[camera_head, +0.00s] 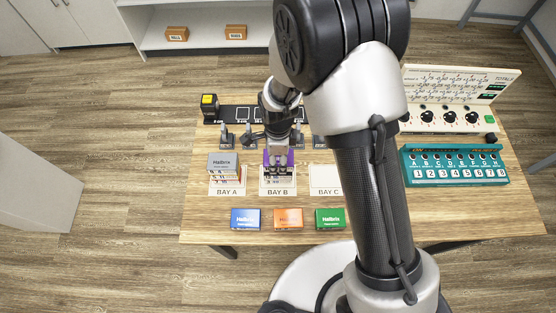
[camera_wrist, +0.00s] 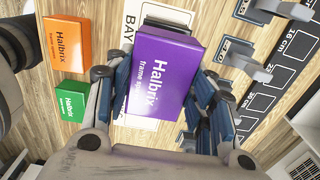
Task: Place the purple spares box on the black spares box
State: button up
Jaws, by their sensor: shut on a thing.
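The purple spares box (camera_wrist: 160,85), with white "Halbrix" print, is between my gripper's fingers in the wrist view. My gripper (camera_head: 278,165) is shut on it over the BAY B mat (camera_head: 278,191). In the head view the purple box (camera_head: 267,158) is mostly hidden by my gripper. A dark edge (camera_wrist: 167,29) shows just beyond and below the purple box in the wrist view. It may be the black spares box, which is otherwise hidden. I cannot tell whether the two touch.
A grey box (camera_head: 222,161) sits on a stack at BAY A. The BAY C mat (camera_head: 326,180) looks bare where visible. Blue (camera_head: 245,219), orange (camera_head: 288,219) and green (camera_head: 330,219) boxes line the front. A teal panel (camera_head: 455,165) is at right; holders stand behind the bays.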

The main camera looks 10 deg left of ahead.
jog(key=shift+f, duration=1.1)
jog(key=shift+f+b, duration=0.25)
jog(key=shift+b, duration=0.05)
jog(key=o, duration=1.1)
jog(key=shift+r, duration=0.1)
jog(key=shift+r, duration=0.1)
notch_tip(320, 180, up, 12)
jog(key=p, duration=0.3)
